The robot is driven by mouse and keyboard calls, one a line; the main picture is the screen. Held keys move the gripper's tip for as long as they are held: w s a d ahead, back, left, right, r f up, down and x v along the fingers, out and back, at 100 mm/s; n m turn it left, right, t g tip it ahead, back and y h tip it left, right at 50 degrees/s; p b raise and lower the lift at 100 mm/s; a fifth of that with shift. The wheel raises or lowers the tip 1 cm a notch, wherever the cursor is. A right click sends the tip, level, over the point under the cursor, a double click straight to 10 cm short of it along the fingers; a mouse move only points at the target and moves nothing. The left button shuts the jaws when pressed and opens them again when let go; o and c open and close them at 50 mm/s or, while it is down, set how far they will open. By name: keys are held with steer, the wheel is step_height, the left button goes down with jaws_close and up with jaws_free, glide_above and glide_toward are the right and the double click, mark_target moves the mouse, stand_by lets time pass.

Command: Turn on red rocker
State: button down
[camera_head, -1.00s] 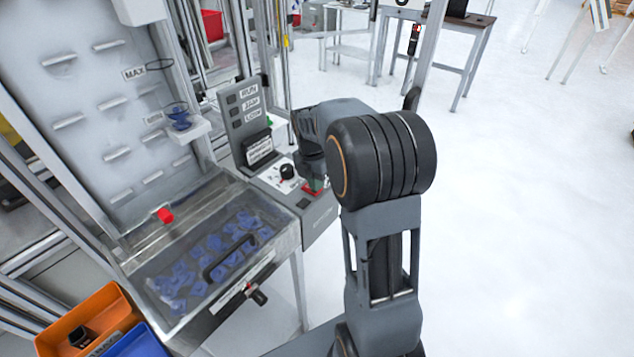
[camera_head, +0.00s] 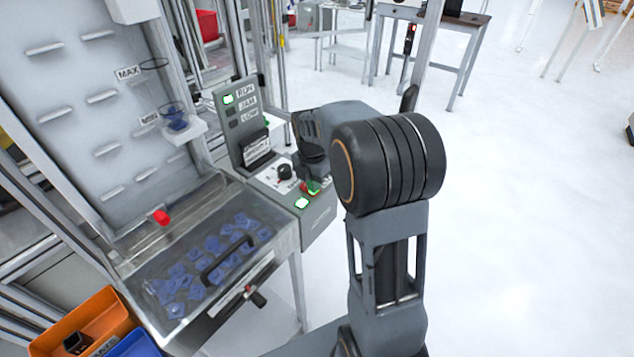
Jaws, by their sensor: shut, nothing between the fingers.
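The red rocker (camera_head: 304,187) is on the sloped grey control panel (camera_head: 320,212), beside a black knob. Only a small part of its red shows, with a green glow at its right side. My gripper (camera_head: 314,178) is shut and empty, pointing down right at the rocker. It partly covers the rocker, and I cannot tell whether the tips touch it. My arm's big black joint stands to the right. The RUN lamp (camera_head: 228,99) is lit green, and a square button (camera_head: 302,203) near the panel's front glows green.
A black knob (camera_head: 284,172) and an upright holder with a label (camera_head: 257,150) are close to the rocker. Left is a clear-lidded bin (camera_head: 215,262) of blue parts with a black handle. Orange (camera_head: 100,312) and blue boxes are at lower left. The floor to the right is open.

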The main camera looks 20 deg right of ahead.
steer(key=shift+w+a+r+p, duration=0.3)
steer(key=shift+w+p, duration=0.2)
steer(key=shift+w, duration=0.1)
step_height(320, 180, up, 14)
steer(key=s+p, duration=0.1)
steer(key=p, duration=0.2)
steer(key=shift+s+d, duration=0.25)
steer(key=shift+d, duration=0.15)
stand_by(0.4)
